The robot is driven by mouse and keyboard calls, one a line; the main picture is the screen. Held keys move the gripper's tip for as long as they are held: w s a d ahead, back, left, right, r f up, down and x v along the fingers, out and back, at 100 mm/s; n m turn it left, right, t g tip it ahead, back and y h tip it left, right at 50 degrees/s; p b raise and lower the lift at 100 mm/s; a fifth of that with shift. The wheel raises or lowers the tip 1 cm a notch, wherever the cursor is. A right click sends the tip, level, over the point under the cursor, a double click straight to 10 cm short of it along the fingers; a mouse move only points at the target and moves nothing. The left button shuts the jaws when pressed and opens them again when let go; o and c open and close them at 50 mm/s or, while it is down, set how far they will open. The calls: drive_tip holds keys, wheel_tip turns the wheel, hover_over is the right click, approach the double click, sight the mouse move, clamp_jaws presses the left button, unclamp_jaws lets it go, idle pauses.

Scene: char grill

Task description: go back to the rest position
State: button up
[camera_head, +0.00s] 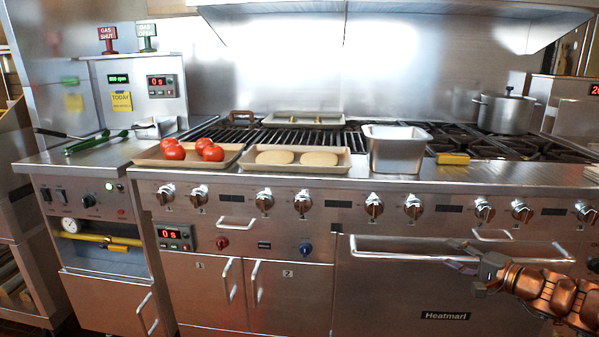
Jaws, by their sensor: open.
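My gripper (464,268) is at the lower right, in front of the oven door, below the front edge of the cooktop. Its fingers point left and stand apart, with nothing seen between them. My copper-coloured arm reaches in from the right edge. The gripper appears clear of the counter and of the things on it; its exact distance from the oven handle (460,249) is hard to tell.
Along the front ledge are a tray (150,160) of several tomatoes, a tray (246,166) with two pale flat pieces, a steel pan (396,155) and a yellow block (453,158). A pot (504,114) stands back right. Tongs (95,143) lie left.

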drive_tip(key=s+a+r+n+g+y+p, duration=0.1)
drive_tip(key=s+a+r+n+g+p, duration=0.15)
drive_tip(key=a, duration=0.35)
drive_tip(key=s+a+r+n+g+y+p, duration=0.1)
drive_tip(key=a+r+g+p, duration=0.1)
drive_tip(key=a+r, duration=0.35)
drive_tip(key=s+a+r+n+g+y+p, duration=0.1)
drive_tip(key=s+a+r+n+g+p, duration=0.1)
drive_tip(key=a, duration=0.6)
drive_tip(key=s+a+r+n+g+p, duration=0.4)
drive_tip(key=s+a+r+g+p, duration=0.15)
drive_tip(key=s+a, duration=0.4)
drive_tip(key=s+r+n+g+h+p, duration=0.35)
drive_tip(key=s+h+p, duration=0.55)
drive_tip(key=s, duration=0.9)
drive_tip(key=s+d+r+m+h+p, duration=0.1)
drive_tip(key=s+d+r+h+p, duration=0.1)
drive_tip(key=s+d+r+p, duration=0.2)
drive_tip(key=s+d+p, duration=0.1)
drive_tip(key=s+p, duration=0.1)
drive_tip(key=s, duration=0.1)
drive_tip(key=shift+s+d+g+p, duration=0.2)
drive_tip(key=shift+d+g+p, duration=0.1)
drive_tip(key=shift+d+g, duration=0.1)
